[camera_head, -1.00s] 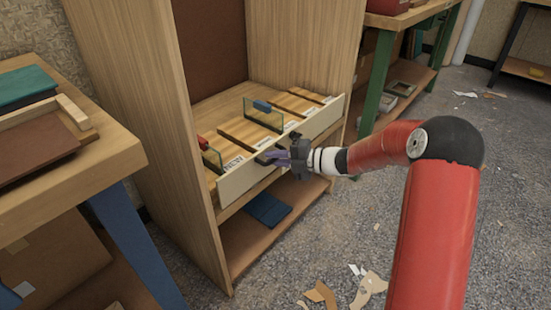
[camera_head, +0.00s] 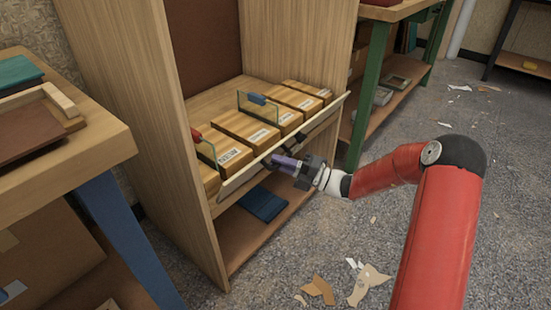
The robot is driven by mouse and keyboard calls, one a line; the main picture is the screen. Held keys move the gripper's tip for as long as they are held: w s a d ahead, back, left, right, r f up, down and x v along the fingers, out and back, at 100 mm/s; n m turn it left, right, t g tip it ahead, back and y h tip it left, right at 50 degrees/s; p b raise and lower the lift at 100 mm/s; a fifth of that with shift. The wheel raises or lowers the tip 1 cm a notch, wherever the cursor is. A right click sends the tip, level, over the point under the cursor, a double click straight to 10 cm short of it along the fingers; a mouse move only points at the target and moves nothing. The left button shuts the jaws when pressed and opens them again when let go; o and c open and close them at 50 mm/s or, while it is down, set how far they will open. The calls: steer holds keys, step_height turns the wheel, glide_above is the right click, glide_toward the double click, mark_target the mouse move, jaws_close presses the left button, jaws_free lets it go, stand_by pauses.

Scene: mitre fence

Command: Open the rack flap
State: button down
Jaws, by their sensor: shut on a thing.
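The rack flap (camera_head: 322,117) is a long pale board along the front of the wooden rack (camera_head: 200,182). It is tilted outward at its top, and the fronts of the labelled wooden blocks (camera_head: 262,134) behind it show. My gripper (camera_head: 284,163) is shut on the flap near the middle of its length, from the front. The fingers partly hide the flap there, so the exact grip is not clear.
Glass dividers with a blue clip (camera_head: 257,99) and a red clip (camera_head: 196,135) stand among the blocks. A blue item (camera_head: 262,204) lies on the shelf below. A workbench (camera_head: 100,150) stands at left. The floor in front is open, with scraps (camera_head: 368,285).

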step_height(320, 180, down, 9)
steer(key=s+d+n+y+b, duration=0.1)
steer(key=d+n+y, duration=0.1)
steer(key=y, duration=0.2)
steer(key=shift+s+n+g, duration=0.25)
steer(key=shift+n+g, duration=0.15)
steer(key=shift+a, duration=0.1)
stand_by(0.4)
steer(key=c, duration=1.6)
jaws_free()
steer(key=shift+f, duration=0.1)
